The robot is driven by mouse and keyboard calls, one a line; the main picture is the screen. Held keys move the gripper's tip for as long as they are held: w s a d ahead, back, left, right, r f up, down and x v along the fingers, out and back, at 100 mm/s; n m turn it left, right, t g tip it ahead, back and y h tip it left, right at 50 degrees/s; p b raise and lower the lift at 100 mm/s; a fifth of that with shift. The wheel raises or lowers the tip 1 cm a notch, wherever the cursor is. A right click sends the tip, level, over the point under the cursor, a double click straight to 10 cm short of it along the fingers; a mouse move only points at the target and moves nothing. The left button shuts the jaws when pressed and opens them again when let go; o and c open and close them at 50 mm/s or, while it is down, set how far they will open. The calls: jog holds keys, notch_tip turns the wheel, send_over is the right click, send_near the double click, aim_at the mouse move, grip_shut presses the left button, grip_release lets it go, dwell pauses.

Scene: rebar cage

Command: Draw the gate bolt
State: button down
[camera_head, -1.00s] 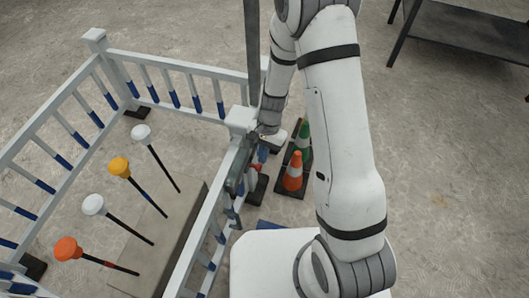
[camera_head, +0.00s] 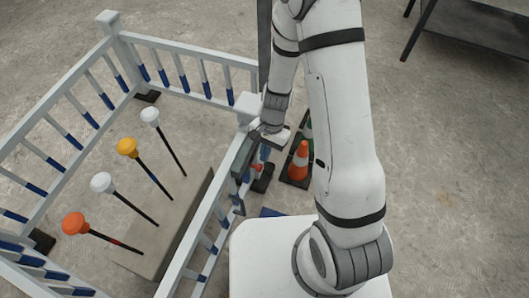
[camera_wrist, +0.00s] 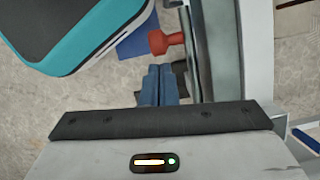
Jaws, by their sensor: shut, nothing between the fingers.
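The bolt's red knob (camera_head: 257,167) shows beside the gate's dark grey bolt housing (camera_head: 243,160), near the white corner post. In the wrist view the red knob (camera_wrist: 166,42) lies just beyond my fingertips, with a gap between them. A grey metal bar (camera_wrist: 217,50) runs along the right of it. My gripper (camera_wrist: 158,72) has its blue fingers together, with nothing between them. In the head view my gripper (camera_head: 265,150) is close to the housing and partly hidden by my wrist. How far the bolt is drawn cannot be told.
A white fence (camera_head: 185,42) with blue-marked bars surrounds several capped rods, including a yellow-capped one (camera_head: 128,148) and an orange-capped one (camera_head: 75,222). An orange cone (camera_head: 299,162) stands right of the gate. A dark table (camera_head: 480,32) is at the far right.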

jog(key=w+d+r+p, duration=0.3)
jog(key=w+r+p, duration=0.1)
jog(key=r, duration=0.6)
jog(key=shift+w+d, duration=0.15)
jog(key=shift+w, duration=0.6)
jog(key=s+d+r+n+t+p, duration=0.2)
jog(key=r+p, duration=0.5)
jog(key=r, duration=0.7)
jog(key=s+d+r+n+t+h+p, duration=0.1)
jog(key=s+d+r+p, duration=0.3)
jog(key=r, duration=1.1)
jog(key=s+d+r+n+t+p, duration=0.2)
jog(key=s+r+p, duration=0.5)
jog(key=r, duration=0.8)
jog(key=n+p, duration=0.1)
jog(key=p, duration=0.2)
jog(key=shift+s+d+r+t+h, duration=0.2)
jog(key=shift+d+r+t+h, duration=0.1)
jog(key=shift+d+h, duration=0.1)
jog(key=shift+s, duration=0.1)
